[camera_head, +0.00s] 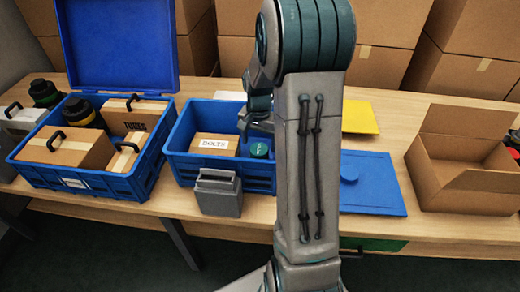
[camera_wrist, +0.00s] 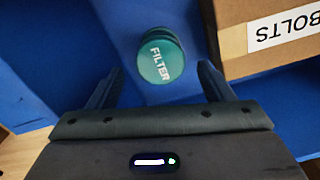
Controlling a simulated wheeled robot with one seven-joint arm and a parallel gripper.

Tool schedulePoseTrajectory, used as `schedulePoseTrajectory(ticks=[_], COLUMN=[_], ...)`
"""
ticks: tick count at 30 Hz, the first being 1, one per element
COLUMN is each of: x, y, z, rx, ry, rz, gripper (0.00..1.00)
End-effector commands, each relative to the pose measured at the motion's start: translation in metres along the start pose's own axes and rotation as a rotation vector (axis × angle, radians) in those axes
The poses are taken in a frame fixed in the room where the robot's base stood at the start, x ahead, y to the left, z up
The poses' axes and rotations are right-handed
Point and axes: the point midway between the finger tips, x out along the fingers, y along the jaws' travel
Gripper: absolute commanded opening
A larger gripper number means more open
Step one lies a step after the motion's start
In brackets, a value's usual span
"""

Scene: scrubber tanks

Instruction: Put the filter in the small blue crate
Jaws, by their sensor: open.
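The filter (camera_wrist: 160,55) is a round teal can with "FILTER" on its lid. In the head view the filter (camera_head: 259,150) is inside the small blue crate (camera_head: 249,183), at its right, beside the bolts box (camera_head: 214,144). My gripper (camera_wrist: 160,82) is open, its two fingers apart with the filter just beyond the gap between the tips. In the head view my gripper (camera_head: 257,122) is over the right part of the crate, partly hidden by my arm. The filter's base is hidden, and I cannot tell whether the fingers touch it.
A larger blue crate (camera_head: 75,178) with an open lid holds several boxes at the left. A grey container (camera_head: 219,193) stands before the small crate. A blue lid (camera_head: 375,190) lies right of my arm, and an open cardboard box (camera_head: 455,180) stands farther right.

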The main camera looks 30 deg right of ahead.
Motion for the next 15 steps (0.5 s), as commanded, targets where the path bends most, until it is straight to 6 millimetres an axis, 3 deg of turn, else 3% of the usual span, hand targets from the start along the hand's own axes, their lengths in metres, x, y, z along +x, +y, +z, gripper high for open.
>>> schedulePoseTrajectory(ticks=[1, 6, 11, 15], x=[-0.014, -0.042, -0.057, -0.069], y=[-0.001, -0.001, 0.0, -0.002], z=[-0.001, 0.0, 0.0, 0.014], rx=[-0.001, -0.001, -0.002, -0.048], ry=[0.005, 0.001, 0.001, 0.011], rz=[-0.002, -0.001, -0.001, -0.005], gripper=[0.74, 0.74, 0.74, 0.74])
